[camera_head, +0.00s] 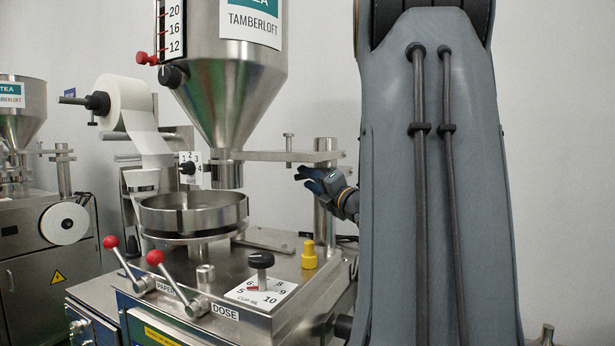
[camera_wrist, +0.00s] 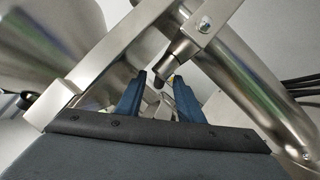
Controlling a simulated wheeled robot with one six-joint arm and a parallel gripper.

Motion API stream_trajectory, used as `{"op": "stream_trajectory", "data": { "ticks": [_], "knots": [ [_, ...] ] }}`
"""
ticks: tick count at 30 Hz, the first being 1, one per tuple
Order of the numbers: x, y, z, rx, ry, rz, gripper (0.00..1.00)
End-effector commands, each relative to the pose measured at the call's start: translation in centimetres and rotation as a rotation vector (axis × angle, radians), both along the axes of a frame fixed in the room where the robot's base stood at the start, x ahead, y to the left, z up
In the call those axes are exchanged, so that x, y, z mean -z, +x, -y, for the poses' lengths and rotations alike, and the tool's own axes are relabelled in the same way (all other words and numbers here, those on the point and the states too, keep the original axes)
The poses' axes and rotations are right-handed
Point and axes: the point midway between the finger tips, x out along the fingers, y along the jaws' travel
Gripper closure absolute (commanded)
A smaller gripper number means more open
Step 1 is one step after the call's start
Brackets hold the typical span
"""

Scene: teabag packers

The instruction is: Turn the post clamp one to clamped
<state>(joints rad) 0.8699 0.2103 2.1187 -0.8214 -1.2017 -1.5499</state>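A steel post (camera_head: 325,200) stands at the machine's back right and carries a flat horizontal arm (camera_head: 265,156) toward the hopper. In the wrist view, a short steel rod with a black tip (camera_wrist: 180,47) sticks out from a block with a bolt on this arm. It looks like the post clamp's handle; I cannot read its setting. My gripper (camera_head: 305,178) is just below the arm, left of the post, with blue fingers apart. In the wrist view, my gripper (camera_wrist: 160,80) is open, and the black tip lies near the gap between the fingertips. I cannot tell whether they touch.
The steel hopper (camera_head: 232,85) hangs left of the post above a round pan (camera_head: 193,215). A yellow knob (camera_head: 309,255), a black dose knob (camera_head: 261,260) and two red-ended levers (camera_head: 155,257) stand on the machine top. A paper roll (camera_head: 125,100) is farther left.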

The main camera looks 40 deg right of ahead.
Motion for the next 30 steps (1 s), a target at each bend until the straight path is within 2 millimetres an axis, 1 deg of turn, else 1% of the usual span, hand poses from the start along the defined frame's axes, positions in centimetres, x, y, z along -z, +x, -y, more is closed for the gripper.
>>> {"op": "stream_trajectory", "data": {
  "ticks": [1,4,11,12,18,24,30],
  "knots": [
    [-0.12,0.43,-0.05,-0.002,0.001,0.000,0.66],
    [-0.16,0.86,0.00,-0.001,0.001,0.000,0.66],
    [-0.13,0.99,-0.02,-0.002,0.001,-0.001,0.66],
    [-0.14,0.99,-0.02,-0.002,0.001,-0.001,0.68],
    [-0.14,0.98,-0.03,-0.002,0.001,-0.001,1.00],
    [-0.04,1.02,-0.02,-0.002,0.004,0.007,1.00],
    [0.14,1.20,-0.03,0.000,0.024,0.058,1.00]
  ]
}}
